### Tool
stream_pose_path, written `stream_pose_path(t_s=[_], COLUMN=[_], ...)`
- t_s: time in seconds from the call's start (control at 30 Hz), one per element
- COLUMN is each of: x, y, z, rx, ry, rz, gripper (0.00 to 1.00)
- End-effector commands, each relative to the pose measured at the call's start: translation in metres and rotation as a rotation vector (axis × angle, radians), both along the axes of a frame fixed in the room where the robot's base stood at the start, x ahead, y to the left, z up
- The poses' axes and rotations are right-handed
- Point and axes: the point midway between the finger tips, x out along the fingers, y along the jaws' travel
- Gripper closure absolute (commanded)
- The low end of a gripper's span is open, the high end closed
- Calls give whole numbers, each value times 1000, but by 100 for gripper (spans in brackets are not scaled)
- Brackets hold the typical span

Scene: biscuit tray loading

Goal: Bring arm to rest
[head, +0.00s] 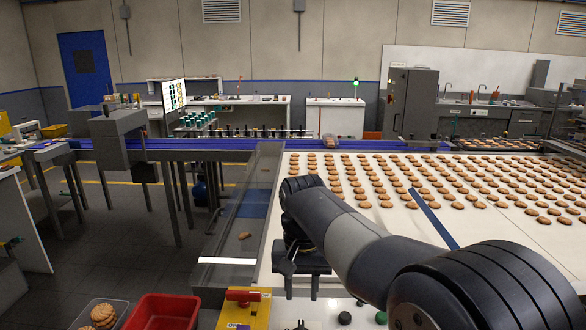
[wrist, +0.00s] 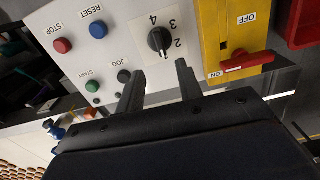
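My gripper (head: 302,285) hangs fingers down over the control panel at the bottom of the head view. In the wrist view my gripper (wrist: 160,75) is open, with a clear gap and nothing held between its fingers. The fingertips point toward the black dial (wrist: 160,40) marked 2, 3, 4; I cannot tell how far above the panel they are. My arm (head: 350,240) reaches in from the lower right and hides part of the belt.
Panel buttons include red STOP (wrist: 62,46) and blue RESET (wrist: 98,29). A red switch handle (wrist: 245,63) lies beside ON. The belt (head: 290,215) carries many biscuits behind. A red bin (head: 165,308) and a tray of biscuits (head: 82,318) stand left.

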Motion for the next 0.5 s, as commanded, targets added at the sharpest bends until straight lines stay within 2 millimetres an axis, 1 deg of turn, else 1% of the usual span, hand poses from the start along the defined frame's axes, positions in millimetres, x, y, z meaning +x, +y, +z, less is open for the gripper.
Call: stream_pose_path(t_s=[0.03,0.1,0.5], x=[0,-1,-1], y=[0,0,0], z=[-1,-19,-100], rx=[-1,-3,-2], ry=[2,7,6], rz=[0,0,0], gripper=[65,65,65])
